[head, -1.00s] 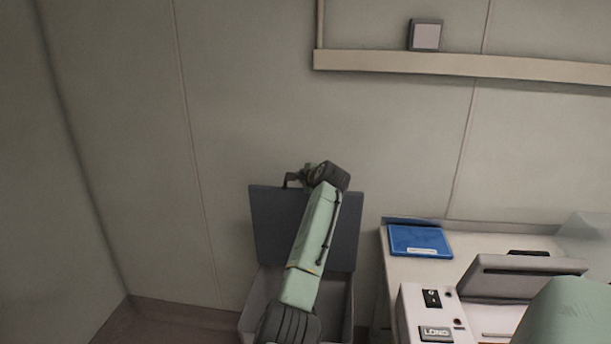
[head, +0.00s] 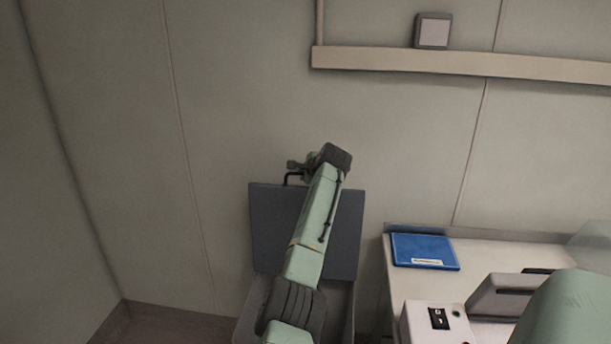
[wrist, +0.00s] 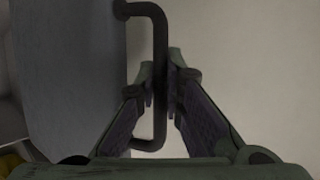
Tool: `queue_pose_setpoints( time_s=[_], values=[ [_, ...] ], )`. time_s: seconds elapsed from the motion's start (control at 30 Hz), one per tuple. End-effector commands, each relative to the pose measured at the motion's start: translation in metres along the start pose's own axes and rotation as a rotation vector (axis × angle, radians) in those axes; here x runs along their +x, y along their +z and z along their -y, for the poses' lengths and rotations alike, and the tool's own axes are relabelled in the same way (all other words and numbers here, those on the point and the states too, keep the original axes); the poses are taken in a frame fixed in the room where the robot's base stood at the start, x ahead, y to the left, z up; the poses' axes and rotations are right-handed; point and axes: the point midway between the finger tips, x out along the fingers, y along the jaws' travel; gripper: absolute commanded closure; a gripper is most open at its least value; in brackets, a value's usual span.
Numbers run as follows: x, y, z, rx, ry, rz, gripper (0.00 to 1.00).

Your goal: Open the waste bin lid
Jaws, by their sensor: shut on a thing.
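The waste bin (head: 345,312) stands on the floor against the wall, partly hidden behind my arm. Its dark grey lid (head: 272,225) is raised and stands about upright at the back of the bin. A black bar handle (head: 287,178) is at the lid's top edge. My gripper (head: 302,167) is at this handle. In the wrist view, my gripper (wrist: 161,88) has its fingers shut on the handle (wrist: 159,40), with the lid (wrist: 75,80) to the left. The bin's opening is mostly hidden by my arm.
A white counter (head: 480,255) stands right of the bin, with a blue flat case (head: 424,250) and a white switch unit (head: 430,325) on it. A wall rail (head: 450,63) runs above. Bare wall lies behind the lid; floor shows at left.

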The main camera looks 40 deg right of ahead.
Motion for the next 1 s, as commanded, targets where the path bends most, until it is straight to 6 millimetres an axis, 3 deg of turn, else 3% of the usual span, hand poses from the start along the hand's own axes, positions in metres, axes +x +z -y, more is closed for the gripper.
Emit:
queue_pose_setpoints(
  time_s=[0.23, 0.27, 0.57, 1.0],
  values=[
    [-0.0017, 0.0004, 0.0031, -0.003, -0.006, -0.001, 1.00],
    [-0.0017, 0.0003, 0.0031, -0.003, -0.006, -0.001, 0.90],
    [-0.0009, 0.0003, 0.0018, -0.001, -0.004, 0.000, 0.70],
    [-0.0077, -0.0003, 0.0011, -0.001, -0.004, -0.001, 0.70]
  ],
)
